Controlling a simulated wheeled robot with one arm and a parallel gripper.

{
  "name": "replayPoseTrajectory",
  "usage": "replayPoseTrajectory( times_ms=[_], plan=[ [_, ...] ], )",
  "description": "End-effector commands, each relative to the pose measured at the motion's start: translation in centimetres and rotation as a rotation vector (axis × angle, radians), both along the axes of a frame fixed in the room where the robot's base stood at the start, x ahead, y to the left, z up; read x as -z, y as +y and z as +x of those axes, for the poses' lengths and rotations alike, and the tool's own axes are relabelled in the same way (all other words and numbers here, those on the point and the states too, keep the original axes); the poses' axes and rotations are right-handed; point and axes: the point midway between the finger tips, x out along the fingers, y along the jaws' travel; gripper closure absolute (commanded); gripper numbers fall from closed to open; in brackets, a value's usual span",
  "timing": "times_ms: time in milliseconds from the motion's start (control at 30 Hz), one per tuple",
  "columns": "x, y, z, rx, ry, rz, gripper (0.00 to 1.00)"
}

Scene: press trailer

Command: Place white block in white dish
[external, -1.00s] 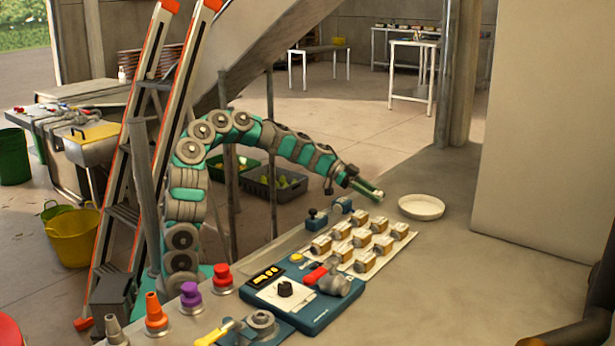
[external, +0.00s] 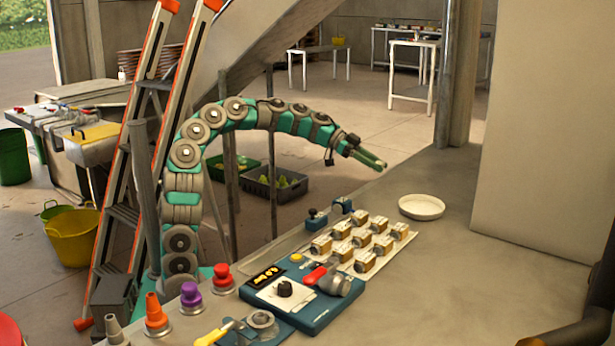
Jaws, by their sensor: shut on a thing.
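My gripper (external: 379,163) is up in the air above the far end of the worktop, left of the white dish and higher than it. It is shut on the white block, of which at most a tiny pale spot shows at the fingertips; the fingers hide the rest. The white dish (external: 422,207) is round and shallow and sits on the grey worktop. It looks empty. My gripper is apart from the dish.
A tray of several small tan and white blocks (external: 365,240) lies left of the dish. A blue control box (external: 300,300) and coloured knobs (external: 190,296) stand nearer. A tall beige panel (external: 545,130) rises at right. The worktop (external: 450,270) before the dish is clear.

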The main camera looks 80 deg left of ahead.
Motion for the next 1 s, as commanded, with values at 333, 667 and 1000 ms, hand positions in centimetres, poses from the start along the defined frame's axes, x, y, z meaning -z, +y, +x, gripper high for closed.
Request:
replayPoseTrajectory(
  times_ms=[333, 667, 1000],
  plan=[
    [-0.2, -0.5, 1.8, 0.015, -0.001, -0.003, 1.0],
    [-0.9, -4.8, 8.5, 0.095, 0.001, -0.008, 1.0],
    [-1.2, -8.4, 11.3, 0.148, 0.001, -0.001, 1.0]
  ],
)
